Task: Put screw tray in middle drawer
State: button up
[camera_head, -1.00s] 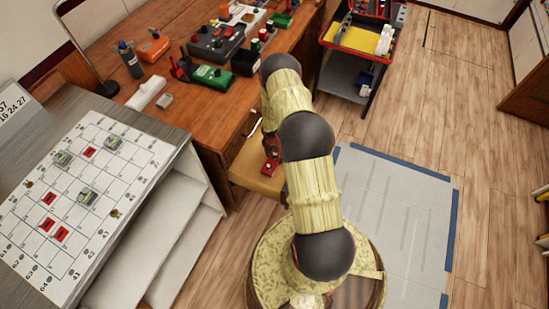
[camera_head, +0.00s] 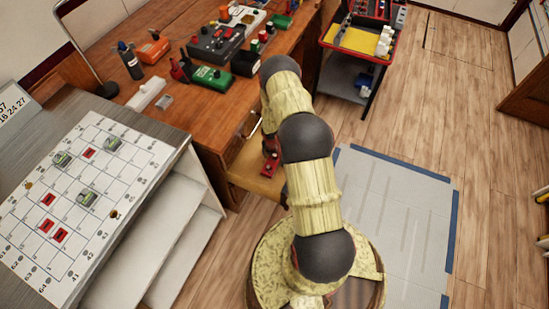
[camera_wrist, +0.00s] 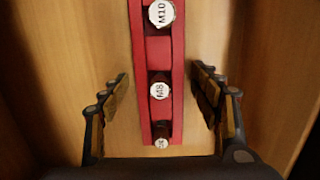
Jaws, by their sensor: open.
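In the head view a red piece (camera_head: 270,165) lies in the open desk drawer (camera_head: 248,178), partly behind my arm. My gripper (camera_wrist: 160,75) is open, with one finger on each side of the red holder and gaps on both sides. A small grey tray-like item (camera_head: 165,102) lies on the desk; I cannot tell what it holds. I cannot tell which drawer is the middle one.
A white marked board (camera_head: 85,200) lies at the left. A red cart (camera_head: 357,45) stands at the back.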

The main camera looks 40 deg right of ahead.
notch_tip(320, 180, up, 12)
jog(key=a+p, duration=0.1)
jog(key=p, duration=0.3)
jog(key=shift+s+a+r, duration=0.15)
jog(key=shift+s+a, duration=0.05)
jog(key=shift+s, duration=0.05)
dwell(0.3)
